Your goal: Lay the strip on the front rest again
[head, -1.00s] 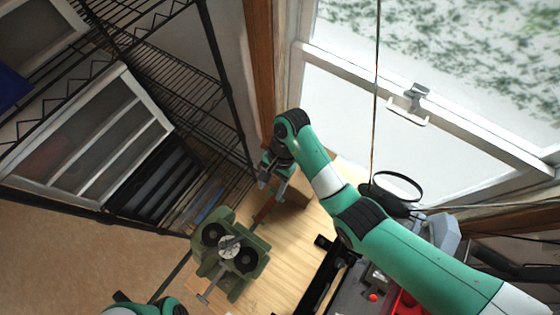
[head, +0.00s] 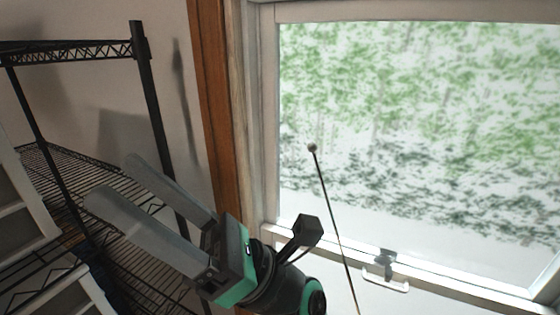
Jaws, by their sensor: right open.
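My right gripper (head: 114,178) shows large at the lower left of the head view. Its two long grey fingers point up and left, well apart, with nothing between them. It is raised in front of the wire shelving. The strip and the front rest are out of this view, as is the worktable. My left gripper is not in view.
Black wire shelving (head: 150,100) stands at the left, behind my right gripper's fingers. A window (head: 400,130) with a latch (head: 385,262) fills the right. A thin rod with a ball tip (head: 312,147) rises in front of it.

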